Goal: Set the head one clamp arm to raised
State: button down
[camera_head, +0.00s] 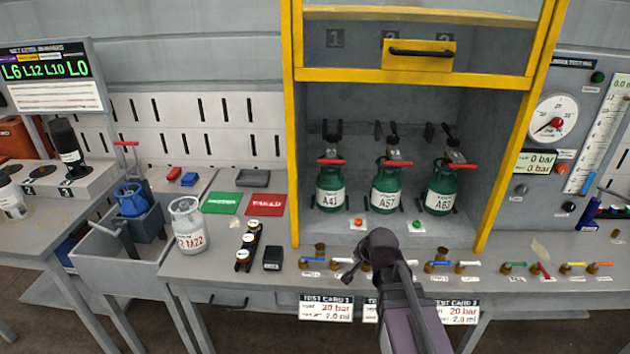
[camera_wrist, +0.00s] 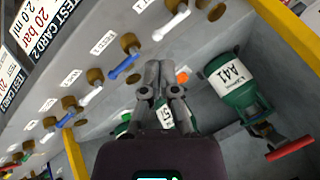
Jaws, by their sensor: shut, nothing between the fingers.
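Head one is the left station in the yellow-framed bay, where green cylinder A41 (camera_head: 331,188) stands upright. A red lever (camera_head: 331,161) lies roughly level across its top, with a dark forked bracket (camera_head: 332,131) behind and above. I cannot tell which part is the clamp arm. In the wrist view, cylinder A41 (camera_wrist: 232,88) is right of my gripper, with its red lever (camera_wrist: 290,148) at lower right. My gripper (camera_wrist: 160,66) is shut and empty. In the head view my gripper (camera_head: 378,243) is low in front of the bay, apart from the cylinders.
Cylinders A57 (camera_head: 387,188) and A63 (camera_head: 440,188) stand beside A41. A row of brass valves with coloured handles (camera_head: 312,259) lines the bench front. The yellow frame post (camera_head: 291,150) bounds the bay at left. A raised guard (camera_head: 420,48) hangs above.

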jog(key=w+a+r+m+t+h+b, duration=0.3)
jog(key=w+a+m+t+b, duration=0.3)
jog(key=m, duration=1.1)
jog(key=w+a+r+m+t+h+b, duration=0.2)
jog(key=w+a+m+t+b, duration=0.4)
jog(key=m, duration=1.1)
jog(key=a+t+h+b, duration=0.1)
jog(key=a+t+b, duration=0.2)
jog(key=t+b, duration=0.2)
jog(key=shift+w+a+r+t+b, duration=0.35)
jog(key=shift+r+t+b, duration=0.05)
jog(key=shift+b, duration=0.5)
jog(key=s+r+p+x, duration=0.1)
jog(key=r+p+x, duration=0.1)
jog(key=p+x, duration=0.7)
jog(key=shift+s+d+r+x, duration=0.2)
jog(key=shift+r+x, duration=0.1)
jog(key=shift+x, duration=1.5)
jog(key=shift+d+r+p, duration=0.1)
jog(key=shift+d+p, duration=0.05)
jog(key=shift+p, duration=0.15)
